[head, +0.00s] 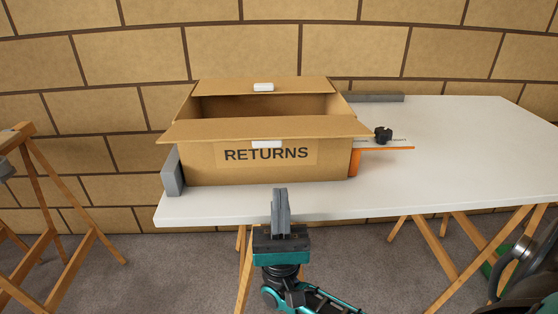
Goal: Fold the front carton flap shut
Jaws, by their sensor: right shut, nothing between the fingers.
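The cardboard carton (205,163) stands on the white table top, marked RETURNS on its front. Its front flap (215,130) is open and sticks out toward me, with a small white piece (267,144) at its edge. The back flap (300,86) also stands open, with a white piece (263,87) on it. The carton's inside is partly visible and looks empty. My right gripper (280,192) is shut and empty, in front of the carton and below the front flap, apart from the flap. My left gripper is not in view.
The white table (450,140) has free room to the right. A grey block (173,172) stands at the carton's left. An orange-edged guide with a black knob (383,134) lies at its right. A grey bar (375,97) lies behind. A wooden trestle (50,200) stands at the left.

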